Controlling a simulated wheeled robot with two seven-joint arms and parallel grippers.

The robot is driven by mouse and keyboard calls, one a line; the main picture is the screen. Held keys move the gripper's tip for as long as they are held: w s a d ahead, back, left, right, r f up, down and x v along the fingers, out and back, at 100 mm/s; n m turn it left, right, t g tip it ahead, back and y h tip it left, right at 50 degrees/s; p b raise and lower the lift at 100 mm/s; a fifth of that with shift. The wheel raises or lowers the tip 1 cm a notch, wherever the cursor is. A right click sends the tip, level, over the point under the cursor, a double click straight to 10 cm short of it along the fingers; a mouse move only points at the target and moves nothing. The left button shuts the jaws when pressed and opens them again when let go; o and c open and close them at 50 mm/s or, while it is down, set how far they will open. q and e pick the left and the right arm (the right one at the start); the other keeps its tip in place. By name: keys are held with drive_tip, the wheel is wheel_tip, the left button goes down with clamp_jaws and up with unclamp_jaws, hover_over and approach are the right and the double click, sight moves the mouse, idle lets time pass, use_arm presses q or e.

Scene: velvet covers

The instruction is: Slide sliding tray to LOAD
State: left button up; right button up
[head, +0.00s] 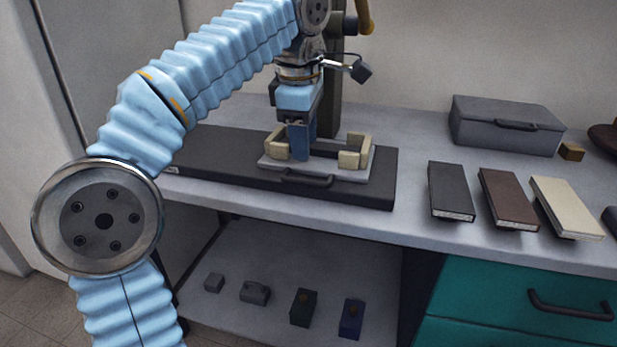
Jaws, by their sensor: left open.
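The sliding tray (345,173) is a light grey plate with cream corner blocks and a dark handle (307,180) on its front edge. It sits on the right part of a long dark base (225,165) on the bench. Small white marking shows at the base's front left, too small to read. My left gripper (301,150) points down over the tray between the cream blocks, behind the handle. It is open; whether its fingertips touch the tray I cannot tell. My right gripper is out of view.
A grey column (333,105) stands behind the tray. To the right are a grey case (506,126) and black (451,188), brown (507,196) and cream (566,206) books. Several small items lie on the lower shelf (300,265). The base's left part is clear.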

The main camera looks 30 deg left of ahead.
sight(307, 182)
use_arm(q)
drive_tip(key=f, duration=0.2)
drive_tip(key=w+f+b, duration=0.1)
drive_tip(key=f, duration=0.5)
drive_tip(key=shift+w+a+b, duration=0.15)
drive_tip(key=shift+b, duration=0.15)
drive_tip(key=shift+r, duration=0.1)
clamp_jaws()
